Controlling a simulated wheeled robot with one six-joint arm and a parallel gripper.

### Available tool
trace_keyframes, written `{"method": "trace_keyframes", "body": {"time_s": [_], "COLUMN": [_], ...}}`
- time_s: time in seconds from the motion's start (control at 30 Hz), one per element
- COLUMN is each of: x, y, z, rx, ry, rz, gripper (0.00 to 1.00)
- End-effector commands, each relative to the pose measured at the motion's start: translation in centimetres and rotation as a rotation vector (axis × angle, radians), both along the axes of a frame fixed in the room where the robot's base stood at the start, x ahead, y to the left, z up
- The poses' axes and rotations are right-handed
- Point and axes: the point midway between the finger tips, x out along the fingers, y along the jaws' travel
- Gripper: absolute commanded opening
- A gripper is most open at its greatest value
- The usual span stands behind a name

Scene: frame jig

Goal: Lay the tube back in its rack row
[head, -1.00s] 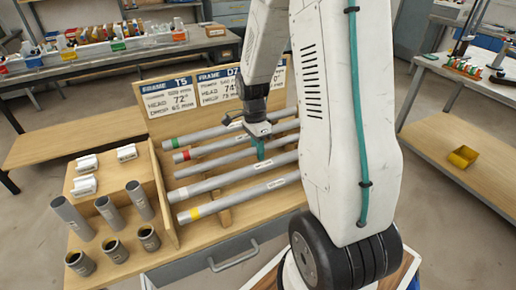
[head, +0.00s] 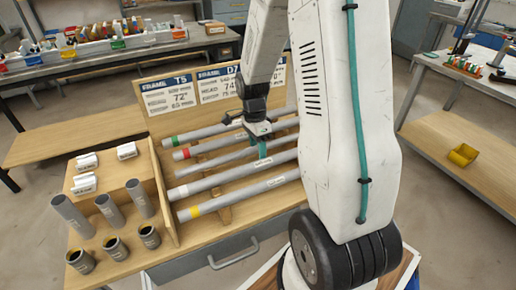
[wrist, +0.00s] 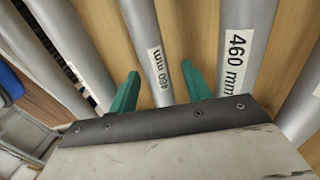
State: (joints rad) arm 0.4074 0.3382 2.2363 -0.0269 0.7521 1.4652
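The rack (head: 172,200) holds several grey tubes lying side by side on a slant. My gripper (head: 262,149) is over the middle tube (head: 212,163), which has no coloured band and lies between the red-banded tube (head: 200,149) and a thicker plain tube (head: 215,181). In the wrist view, my green fingers (wrist: 160,88) stand apart on either side of the middle tube (wrist: 143,30). Gaps show between the tube and both fingers. The tube's white label seems to read 600 mm. A neighbouring tube (wrist: 243,15) is labelled 460 mm. Where the middle tube passes under my gripper is hidden.
A green-banded tube (head: 195,133) lies at the back and a yellow-banded tube (head: 235,199) at the front. Upright short tubes and cups (head: 115,248) stand to the left. A sign board (head: 150,124) rises behind. My arm hides the rack's right end.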

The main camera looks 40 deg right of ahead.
Motion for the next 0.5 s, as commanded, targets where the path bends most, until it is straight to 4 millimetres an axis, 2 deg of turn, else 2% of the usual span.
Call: {"method": "trace_keyframes", "body": {"time_s": [0.27,0.37,0.5], "x": [0.0,0.2,0.6], "y": [0.0,-0.1,-0.2], "z": [0.1,1.0,3.2], "rx": [0.0,-0.001,-0.001], "ry": [0.0,-0.002,-0.004], "rz": [0.0,0.0,0.0], "gripper": [0.48,0.48,0.48]}}
